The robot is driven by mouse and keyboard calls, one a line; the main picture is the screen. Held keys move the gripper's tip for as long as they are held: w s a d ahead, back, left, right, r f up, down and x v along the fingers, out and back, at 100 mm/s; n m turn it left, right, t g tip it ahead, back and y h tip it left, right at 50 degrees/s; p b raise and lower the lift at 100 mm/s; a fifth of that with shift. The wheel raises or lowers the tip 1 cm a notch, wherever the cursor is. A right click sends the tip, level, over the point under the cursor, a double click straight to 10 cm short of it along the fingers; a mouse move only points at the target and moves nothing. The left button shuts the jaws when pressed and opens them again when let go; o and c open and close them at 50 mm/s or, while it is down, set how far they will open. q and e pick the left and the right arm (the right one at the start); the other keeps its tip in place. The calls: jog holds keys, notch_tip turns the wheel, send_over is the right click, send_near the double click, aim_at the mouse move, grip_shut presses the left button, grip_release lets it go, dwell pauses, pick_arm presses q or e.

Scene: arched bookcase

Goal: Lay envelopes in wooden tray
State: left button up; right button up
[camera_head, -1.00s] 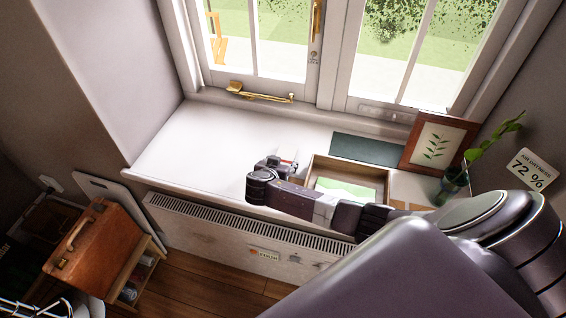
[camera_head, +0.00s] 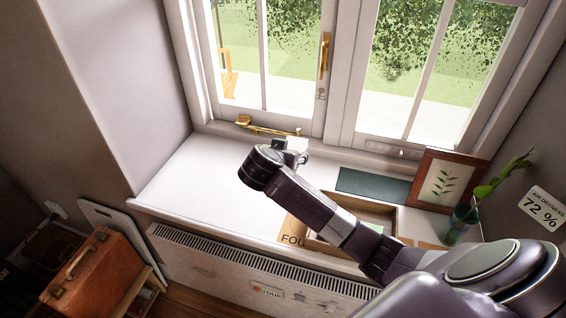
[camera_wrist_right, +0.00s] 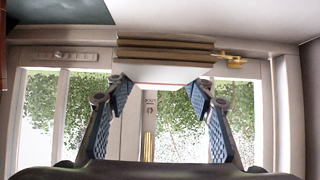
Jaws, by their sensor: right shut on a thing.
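My right gripper (camera_head: 290,150) is shut on a thin white envelope (camera_wrist_right: 160,76), held between its fingertips over the windowsill near the window. In the right wrist view, the gripper (camera_wrist_right: 160,88) has the white edge at its tips, and a brown layered thing (camera_wrist_right: 165,50) shows just beyond; I cannot tell whether they touch. In the head view a small white part (camera_head: 297,143) shows at the tips. My left gripper is out of view.
A dark green flat sheet (camera_head: 372,183) lies behind the tray. A framed leaf picture (camera_head: 442,180) and a plant in a glass (camera_head: 461,222) stand at the right. A lettered brown paper (camera_head: 291,232) lies left of the tray. The sill's left part (camera_head: 200,180) is clear.

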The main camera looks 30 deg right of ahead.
jog(key=shift+r, duration=0.65)
jog(key=shift+n+t+y, duration=0.6)
jog(key=shift+n, duration=0.3)
jog(key=a+r, duration=0.1)
jog(key=r, duration=0.1)
jog(key=a+r, duration=0.3)
jog(key=r, duration=0.1)
jog(key=shift+w+a, duration=0.2)
jog(key=shift+w, duration=0.15)
jog(key=s+a+r+n+t+y, duration=0.2)
jog(key=s+a+r+n+y, duration=0.5)
jog(key=s+a+r, duration=0.3)
jog(key=a+r+n, duration=0.1)
jog(key=a+r, duration=0.3)
jog(key=shift+r+t, duration=0.15)
jog(key=shift+t, duration=0.15)
